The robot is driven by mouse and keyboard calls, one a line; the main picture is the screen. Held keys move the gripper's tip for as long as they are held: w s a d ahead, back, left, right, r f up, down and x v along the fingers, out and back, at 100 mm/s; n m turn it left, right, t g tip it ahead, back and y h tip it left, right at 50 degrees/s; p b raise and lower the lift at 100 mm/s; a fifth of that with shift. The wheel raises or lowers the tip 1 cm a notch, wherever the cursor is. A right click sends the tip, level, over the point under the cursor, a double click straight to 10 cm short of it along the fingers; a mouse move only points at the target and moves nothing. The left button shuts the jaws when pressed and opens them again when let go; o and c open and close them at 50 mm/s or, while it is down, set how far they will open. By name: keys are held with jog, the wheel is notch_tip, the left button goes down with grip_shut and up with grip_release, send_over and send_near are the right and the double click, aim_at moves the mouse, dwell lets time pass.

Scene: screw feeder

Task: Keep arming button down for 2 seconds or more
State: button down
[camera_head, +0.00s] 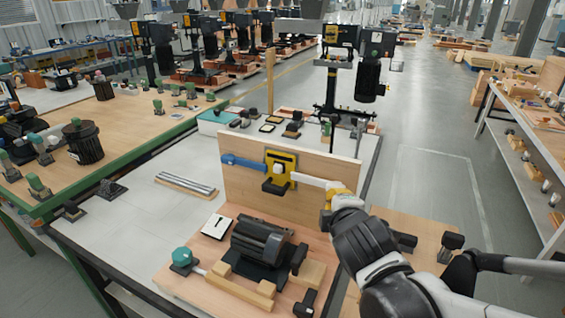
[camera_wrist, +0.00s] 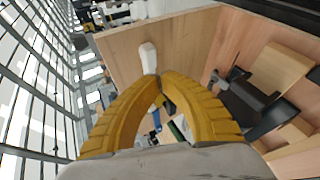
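A teal round-topped button (camera_head: 182,256) stands on a dark base at the front left of a wooden board; I cannot tell whether it is the arming button. An upright wooden panel (camera_head: 235,172) on the board carries a yellow bracket (camera_head: 281,160) with a blue handle (camera_head: 243,163) on the left and a white lever (camera_head: 312,181) on the right. My gripper (camera_wrist: 161,77) has yellow fingers with their tips together. The white lever's end (camera_wrist: 148,58) shows just beyond the tips; contact is unclear. In the head view my gripper is at the panel's right end, away from the teal button.
A dark cylindrical motor (camera_head: 262,240) sits on the board in front of the panel, with wooden blocks around it. A small white plate with a black slot (camera_head: 216,226) lies left of the motor.

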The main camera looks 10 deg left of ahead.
aim_at(270, 186)
jog(key=a+n+y, duration=0.2)
jog(key=a+n, duration=0.3)
jog(key=a, duration=0.1)
jog(key=w+a+n+t+y, duration=0.1)
jog(key=a+n+y, duration=0.1)
jog(key=a+n, duration=0.3)
jog(key=a+n+t+y, duration=0.1)
jog(key=a+n, duration=0.4)
jog(key=a, duration=0.3)
jog(key=shift+w+a+f+y, duration=0.15)
jog(key=shift+w+f+y, duration=0.1)
jog(key=shift+f+y, duration=0.15)
jog(key=shift+w+p, duration=0.15)
jog(key=shift+p, duration=0.15)
jog(key=w+d, duration=0.3)
jog(key=w, duration=0.5)
jog(key=shift+w+d, duration=0.1)
jog(key=shift+w, duration=0.1)
jog(key=shift+w+d, duration=0.1)
jog(key=shift+w, duration=0.15)
